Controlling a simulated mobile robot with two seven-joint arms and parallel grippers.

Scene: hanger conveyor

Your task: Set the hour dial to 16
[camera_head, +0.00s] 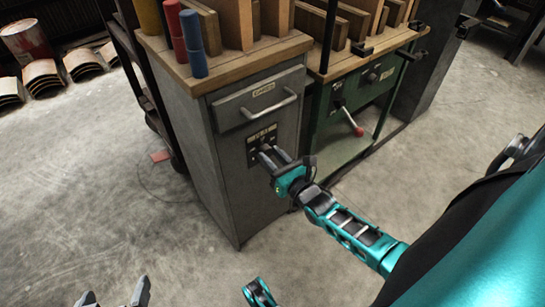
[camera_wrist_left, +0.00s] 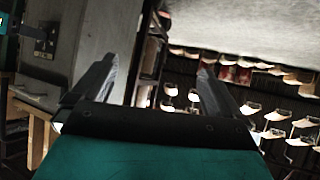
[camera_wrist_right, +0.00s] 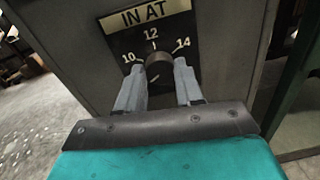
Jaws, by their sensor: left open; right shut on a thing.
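The hour dial (camera_wrist_right: 157,62) is a dark round knob on a black plate marked 10, 12 and 14, under a label reading "IN AT". My right gripper (camera_wrist_right: 159,72) has its two fingers on either side of the knob and is shut on it. A small light mark shows low on the knob, but I cannot tell for sure which number it indicates. No 16 is readable; the fingers cover the lower plate. In the head view my right gripper (camera_head: 272,157) reaches the dark panel on the grey cabinet. My left gripper (camera_head: 113,297) is open and empty above the floor.
The grey cabinet (camera_head: 225,175) has a drawer handle (camera_head: 270,108) above the dial panel. A green machine with a red-knobbed lever (camera_head: 358,131) stands to its right. Red and blue cylinders stand on the wooden top. The floor (camera_head: 90,190) at left is mostly clear.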

